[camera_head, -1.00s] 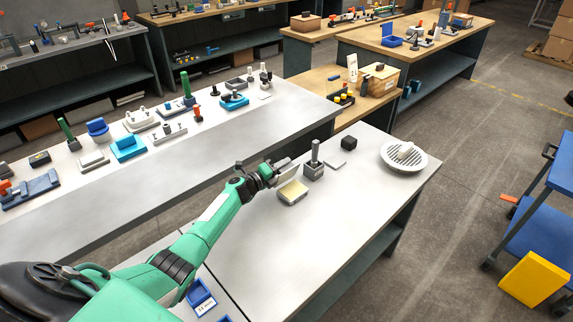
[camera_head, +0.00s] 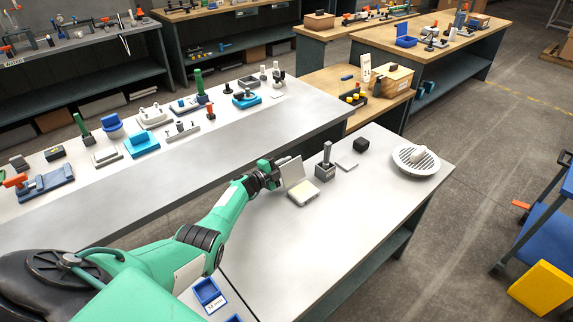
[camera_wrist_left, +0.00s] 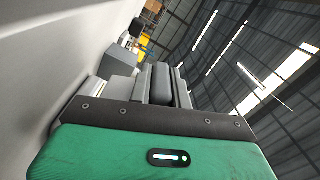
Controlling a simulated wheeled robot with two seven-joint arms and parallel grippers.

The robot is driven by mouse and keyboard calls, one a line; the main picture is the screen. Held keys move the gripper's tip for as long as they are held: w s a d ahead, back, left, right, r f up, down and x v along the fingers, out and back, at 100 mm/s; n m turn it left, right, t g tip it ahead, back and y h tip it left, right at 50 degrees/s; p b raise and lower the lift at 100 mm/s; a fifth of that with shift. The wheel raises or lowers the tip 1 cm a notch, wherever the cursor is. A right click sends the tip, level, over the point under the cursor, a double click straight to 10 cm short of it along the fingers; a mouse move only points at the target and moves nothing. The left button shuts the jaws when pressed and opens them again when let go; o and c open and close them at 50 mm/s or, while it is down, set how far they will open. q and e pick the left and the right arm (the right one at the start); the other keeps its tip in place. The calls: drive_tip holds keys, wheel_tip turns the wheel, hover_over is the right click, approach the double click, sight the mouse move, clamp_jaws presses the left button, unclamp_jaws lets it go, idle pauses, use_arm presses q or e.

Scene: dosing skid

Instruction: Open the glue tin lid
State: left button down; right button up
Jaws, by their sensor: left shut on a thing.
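The glue tin (camera_head: 304,194) is a small flat pale grey box with a yellowish inside, on the grey bench top. Its flat grey lid (camera_head: 292,171) stands up steeply along the tin's far-left edge, so the tin is open. My left gripper (camera_head: 275,172) is at the lid's left side, shut on the lid; the fingertips are partly hidden. In the left wrist view my dark fingers (camera_wrist_left: 162,84) show close together, with a grey surface beside them, and the grip itself is hard to make out. My right gripper is not in view.
A grey block with an upright post (camera_head: 325,170) stands just right of the tin. Beyond it are a small flat plate (camera_head: 347,163), a black block (camera_head: 361,144) and a round slotted white dish (camera_head: 416,147). The bench's near right part is clear.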

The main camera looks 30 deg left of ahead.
use_arm(q)
drive_tip(key=c, duration=1.3)
unclamp_jaws()
drive_tip(key=shift+a+f, duration=0.1)
drive_tip(key=shift+s+a, duration=0.1)
drive_tip(key=shift+s, duration=0.15)
drive_tip(key=p+v, duration=0.5)
drive_tip(key=v, duration=0.7)
drive_tip(key=shift+s, duration=0.1)
drive_tip(key=shift+s+a+p, duration=0.2)
drive_tip(key=shift+s+p, duration=0.1)
drive_tip(key=shift+s, duration=0.15)
